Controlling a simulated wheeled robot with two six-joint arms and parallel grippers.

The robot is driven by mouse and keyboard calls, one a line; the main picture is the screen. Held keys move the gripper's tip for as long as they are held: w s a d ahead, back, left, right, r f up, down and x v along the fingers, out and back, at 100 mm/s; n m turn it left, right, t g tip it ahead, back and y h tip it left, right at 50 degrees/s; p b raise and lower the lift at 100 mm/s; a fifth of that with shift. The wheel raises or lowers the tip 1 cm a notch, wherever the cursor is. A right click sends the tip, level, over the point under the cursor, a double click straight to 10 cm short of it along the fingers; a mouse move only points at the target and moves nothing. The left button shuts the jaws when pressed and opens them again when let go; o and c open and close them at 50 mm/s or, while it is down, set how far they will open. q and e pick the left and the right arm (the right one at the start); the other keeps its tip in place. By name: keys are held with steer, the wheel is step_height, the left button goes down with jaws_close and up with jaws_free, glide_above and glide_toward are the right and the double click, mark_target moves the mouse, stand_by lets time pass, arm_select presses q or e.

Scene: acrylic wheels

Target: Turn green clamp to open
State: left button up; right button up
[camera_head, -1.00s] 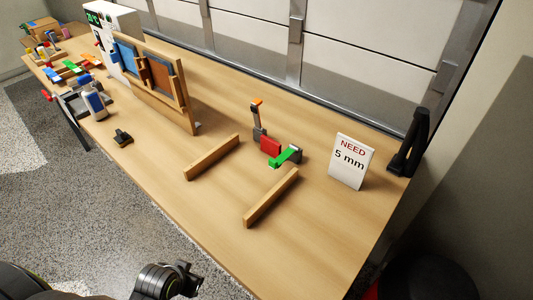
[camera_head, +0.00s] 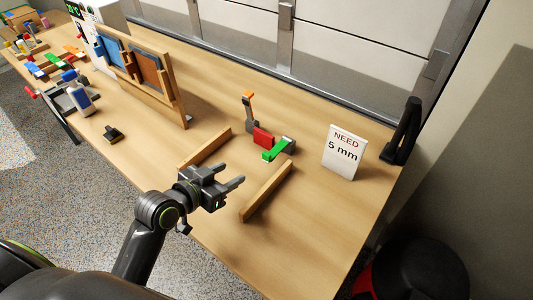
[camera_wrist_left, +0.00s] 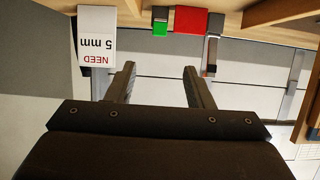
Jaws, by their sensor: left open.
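The green clamp (camera_head: 277,150) is a green lever on a grey base, lying low on the wooden table (camera_head: 310,225) at the right end of a red block (camera_head: 263,137). In the left wrist view the green clamp (camera_wrist_left: 160,29) shows at the top, upside down beside the red block (camera_wrist_left: 191,20). A second clamp (camera_head: 249,105) with an orange tip stands upright at the block's left. My left gripper (camera_head: 238,175) is open and empty, in front of the clamp and apart from it. Its fingers also show in the left wrist view (camera_wrist_left: 159,78). My right gripper is not in view.
Two wooden bars (camera_head: 266,191) (camera_head: 205,148) lie in front of the clamps, with a gap between them. A white sign (camera_head: 343,152) reading "NEED 5 mm" and a black stand (camera_head: 402,132) are at the right. A wooden rack (camera_head: 150,85) stands at the left. The front right table is clear.

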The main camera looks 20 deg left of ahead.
mark_target(265, 155)
arm_select(q)
steer(key=p+x, duration=0.2)
steer(key=x, duration=1.5)
steer(key=shift+d+f+p, duration=0.1)
steer(key=shift+p, duration=0.3)
steer(key=shift+c, duration=0.2)
jaws_close()
